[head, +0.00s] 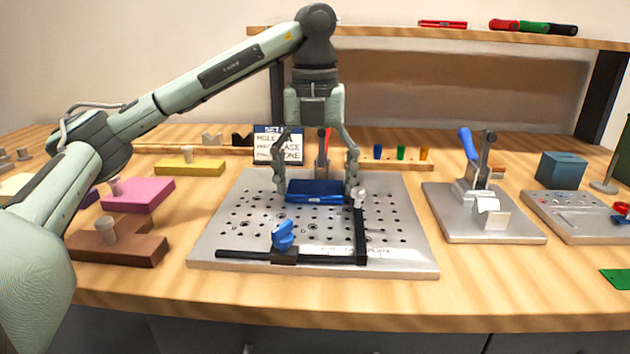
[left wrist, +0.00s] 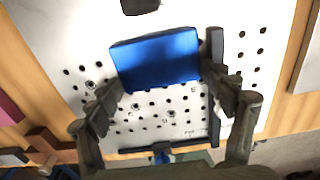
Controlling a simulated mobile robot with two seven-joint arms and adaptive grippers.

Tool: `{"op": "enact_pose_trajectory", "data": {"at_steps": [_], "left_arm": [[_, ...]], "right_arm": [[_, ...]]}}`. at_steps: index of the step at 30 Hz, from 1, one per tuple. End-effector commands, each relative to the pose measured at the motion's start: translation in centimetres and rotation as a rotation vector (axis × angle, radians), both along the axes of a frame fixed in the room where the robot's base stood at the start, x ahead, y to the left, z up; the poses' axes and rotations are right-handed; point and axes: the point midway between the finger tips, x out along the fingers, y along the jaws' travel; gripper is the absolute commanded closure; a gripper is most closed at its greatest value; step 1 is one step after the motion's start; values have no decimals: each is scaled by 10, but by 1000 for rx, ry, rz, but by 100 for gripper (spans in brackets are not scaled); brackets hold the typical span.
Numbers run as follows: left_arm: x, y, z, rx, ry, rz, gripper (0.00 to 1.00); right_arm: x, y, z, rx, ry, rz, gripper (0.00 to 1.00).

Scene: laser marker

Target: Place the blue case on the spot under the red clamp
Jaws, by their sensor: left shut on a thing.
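The blue case (head: 317,192) is a flat box over the middle-back of the perforated metal plate (head: 215,235). My left gripper (head: 316,188) points down and is shut on the case, with one finger at each side. In the left wrist view, the blue case (left wrist: 157,60) lies slightly tilted between the fingers of my left gripper (left wrist: 165,82). I cannot tell whether it touches the plate. The red-handled clamp (head: 323,143) stands upright just behind the case, its lower part hidden by the gripper and case. My right gripper is out of view.
A black L-shaped fence (head: 361,235) borders the case's right and front, with a blue knob (head: 284,235) on its front bar. A blue-handled clamp (head: 478,185) stands on a separate plate at right. Pink (head: 140,195) and brown (head: 120,245) knobbed blocks lie at left.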

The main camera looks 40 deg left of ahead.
Motion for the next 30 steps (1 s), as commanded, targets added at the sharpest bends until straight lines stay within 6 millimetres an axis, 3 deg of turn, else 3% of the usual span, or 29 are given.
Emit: {"op": "enact_pose_trajectory", "data": {"at_steps": [6, 7, 11, 23, 30], "left_arm": [[0, -2, -8, 0, 4, -4, 48], [0, -2, -8, -1, 5, -4, 16], [0, -2, -8, 0, 6, -4, 0], [0, -1, -5, 0, 2, -2, 0], [1, -1, 18, -1, -3, -2, 0]], "right_arm": [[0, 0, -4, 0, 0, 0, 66], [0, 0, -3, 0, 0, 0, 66], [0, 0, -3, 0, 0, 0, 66], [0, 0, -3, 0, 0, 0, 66], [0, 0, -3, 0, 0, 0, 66]]}}
